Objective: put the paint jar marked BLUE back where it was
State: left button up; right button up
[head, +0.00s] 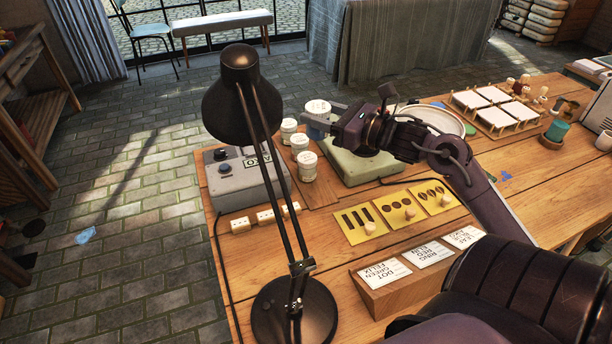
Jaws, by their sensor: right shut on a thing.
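My right gripper (322,118), its arm coming in from the right, reaches across a pale green box-like stand at the back of the table. The jar is upright beside the other jars. Its marking is too small to read, and I cannot tell whether its base touches anything. Three more white-lidded jars stand left of it: one at the back (289,127), one in the middle (299,142) and one in front (307,166). My left gripper is out of view.
A black desk lamp (240,92) rises in front of the jars, left of my right gripper. A grey control box (247,180) stands left of the jars. Yellow pattern cards (358,224) and a wooden block with name cards (383,293) lie nearer. A white plate (437,117) is behind my arm.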

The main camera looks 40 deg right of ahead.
jog(key=shift+d+r, duration=0.35)
jog(key=p, duration=0.6)
jog(key=shift+s+d+r, duration=0.2)
jog(key=shift+s+r, duration=0.2)
jog(key=shift+s+f+p, duration=0.1)
jog(key=shift+f+p, duration=0.1)
jog(key=shift+p, duration=0.35)
jog(key=shift+f, duration=10.25)
